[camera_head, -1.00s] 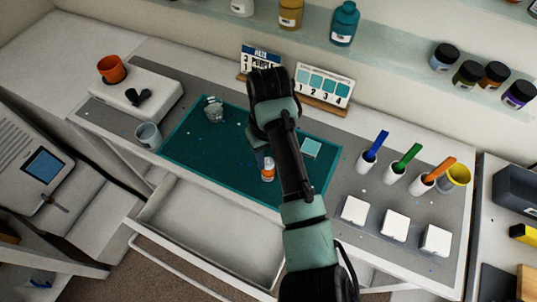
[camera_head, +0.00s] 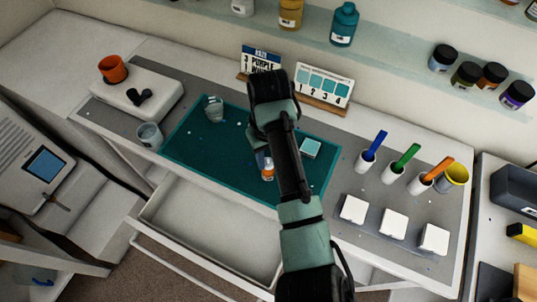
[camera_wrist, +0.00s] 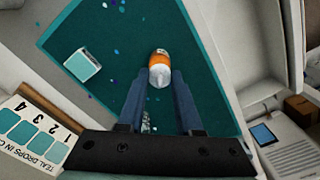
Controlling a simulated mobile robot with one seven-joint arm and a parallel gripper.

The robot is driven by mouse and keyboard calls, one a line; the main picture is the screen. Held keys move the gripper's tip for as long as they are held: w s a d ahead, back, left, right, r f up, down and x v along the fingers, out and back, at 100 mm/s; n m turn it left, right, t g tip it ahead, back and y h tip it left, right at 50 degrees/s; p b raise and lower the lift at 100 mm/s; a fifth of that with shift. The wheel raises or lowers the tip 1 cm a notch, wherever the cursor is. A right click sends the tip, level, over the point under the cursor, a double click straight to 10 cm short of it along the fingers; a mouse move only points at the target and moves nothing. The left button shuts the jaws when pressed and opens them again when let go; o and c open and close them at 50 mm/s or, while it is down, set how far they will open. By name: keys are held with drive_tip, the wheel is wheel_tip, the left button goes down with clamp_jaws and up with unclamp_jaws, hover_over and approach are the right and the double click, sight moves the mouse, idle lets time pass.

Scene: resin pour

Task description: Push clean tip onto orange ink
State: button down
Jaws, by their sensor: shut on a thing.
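The orange ink bottle (camera_wrist: 160,58) has an orange band and a pale top, and stands on the teal mat. It also shows in the head view (camera_head: 268,174), partly hidden by my fingers. A pale pointed tip (camera_wrist: 160,77) is at its upper end, toward the wrist camera; I cannot tell how firmly it is seated. My gripper (camera_wrist: 160,72) points down at the bottle, its blue fingers on either side of the bottle's upper part and shut on it. My arm hides part of the mat in the head view.
A clear cup (camera_head: 214,109) and a teal-topped square (camera_head: 310,148) are on the teal mat (camera_head: 200,155). Several white blocks and cups with coloured sticks stand right. A grey cup (camera_head: 149,135) is left. A drawer (camera_head: 210,225) is open in front.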

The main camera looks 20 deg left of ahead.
idle(0.3)
unclamp_jaws()
idle(0.4)
drive_tip(key=shift+r+p, duration=3.55)
drive_tip(key=shift+p, duration=0.2)
clamp_jaws()
drive_tip(key=shift+f, duration=0.25)
